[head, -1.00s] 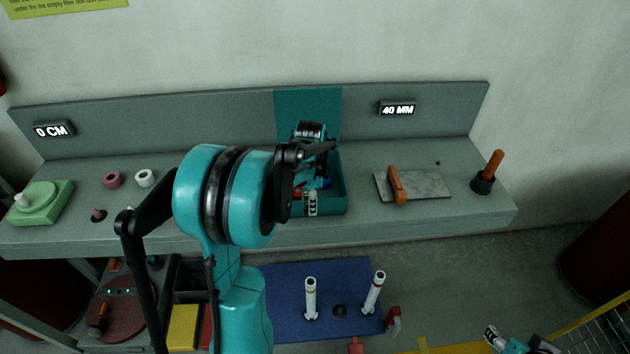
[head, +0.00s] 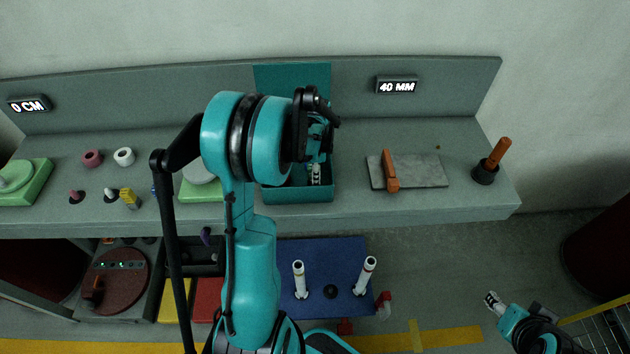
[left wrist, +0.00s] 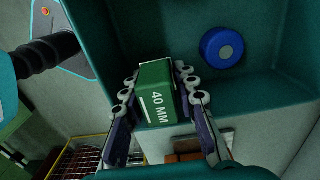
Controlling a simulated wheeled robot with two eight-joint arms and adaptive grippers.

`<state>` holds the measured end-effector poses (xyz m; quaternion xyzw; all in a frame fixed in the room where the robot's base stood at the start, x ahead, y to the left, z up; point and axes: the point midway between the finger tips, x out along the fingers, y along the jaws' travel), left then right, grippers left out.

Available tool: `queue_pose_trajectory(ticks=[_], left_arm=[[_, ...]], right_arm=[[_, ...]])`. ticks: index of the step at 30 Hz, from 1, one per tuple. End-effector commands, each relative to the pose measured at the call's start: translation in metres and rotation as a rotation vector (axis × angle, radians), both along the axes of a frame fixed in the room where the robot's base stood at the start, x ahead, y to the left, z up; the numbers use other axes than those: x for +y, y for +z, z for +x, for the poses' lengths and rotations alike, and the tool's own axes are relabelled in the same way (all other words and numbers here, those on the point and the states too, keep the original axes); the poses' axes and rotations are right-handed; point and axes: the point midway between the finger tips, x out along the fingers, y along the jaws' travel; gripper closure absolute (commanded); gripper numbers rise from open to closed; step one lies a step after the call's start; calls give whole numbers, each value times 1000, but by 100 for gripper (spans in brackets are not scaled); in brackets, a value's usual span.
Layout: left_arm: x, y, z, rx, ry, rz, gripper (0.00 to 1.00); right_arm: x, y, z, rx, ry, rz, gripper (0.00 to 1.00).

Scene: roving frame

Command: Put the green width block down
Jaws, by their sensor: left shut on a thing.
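A green block marked 40 MM (left wrist: 157,95) is held between the two fingers of my left gripper (left wrist: 163,100) in the left wrist view. In the head view my left gripper (head: 316,165) is over the teal bin (head: 298,195) on the bench, largely behind my own arm. The teal bin's inner wall (left wrist: 290,92) surrounds the far side of the block in the left wrist view. I cannot tell whether the block touches the bin floor. My right gripper (head: 494,302) is low at the right, away from the bench; its jaws are too small to read.
A blue round piece (left wrist: 222,47) lies in the bin. A grey plate with an orange handle (head: 418,172) lies right of it, under a 40 MM display (head: 397,86). An orange-handled tool (head: 492,163) stands at the right end. Bench between bin and plate is clear.

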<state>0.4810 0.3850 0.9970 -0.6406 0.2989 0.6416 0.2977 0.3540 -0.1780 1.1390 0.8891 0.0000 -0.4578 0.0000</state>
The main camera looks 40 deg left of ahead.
Motion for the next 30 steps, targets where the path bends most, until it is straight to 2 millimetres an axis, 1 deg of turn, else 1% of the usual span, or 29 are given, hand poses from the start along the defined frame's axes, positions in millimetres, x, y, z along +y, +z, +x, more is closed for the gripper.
queue_pose_trajectory(ticks=[3,6,13,17,18,19,27,30], left_arm=[[0,-18,0,0,0,0,100],[0,-31,0,0,0,0,100],[0,-32,0,0,0,0,100],[0,-36,0,0,0,0,100],[0,-36,0,0,0,0,69],[0,-35,0,0,0,0,63],[0,-35,0,0,0,0,63],[0,-30,0,0,0,0,63]], right_arm=[[0,-5,0,0,0,0,50],[0,-8,0,0,0,0,50],[0,-7,0,0,0,0,50],[0,-11,0,0,0,0,50],[0,-11,0,0,0,0,50],[0,-10,0,0,0,0,50],[0,-10,0,0,0,0,50],[0,-5,0,0,0,0,50]])
